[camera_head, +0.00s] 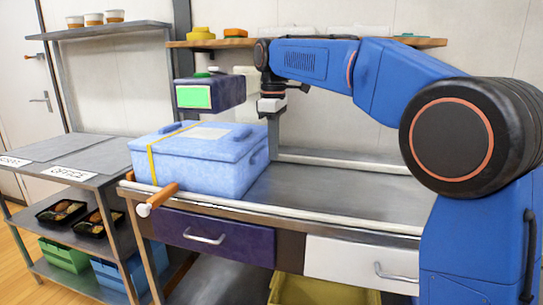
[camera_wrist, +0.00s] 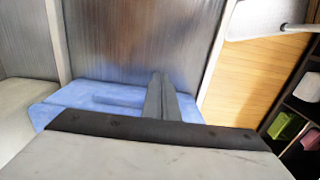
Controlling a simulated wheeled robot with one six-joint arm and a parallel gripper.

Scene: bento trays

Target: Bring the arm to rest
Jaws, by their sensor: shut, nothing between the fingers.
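My blue arm reaches in from the right in the head view and bends down at its wrist. My gripper (camera_head: 271,106) hangs above the back right part of the light blue lidded box (camera_head: 207,172), apart from it as far as I can tell. In the wrist view the dark fingers (camera_wrist: 158,98) are together with nothing between them. The box (camera_wrist: 100,95) shows beyond them there, partly hidden by the gripper body.
The box stands on a grey counter (camera_head: 330,195). A dark device with a green screen (camera_head: 195,97) is just left of my gripper. A wall shelf (camera_head: 420,43) runs behind my arm. A side table (camera_head: 85,153) stands left. The counter right of the box is clear.

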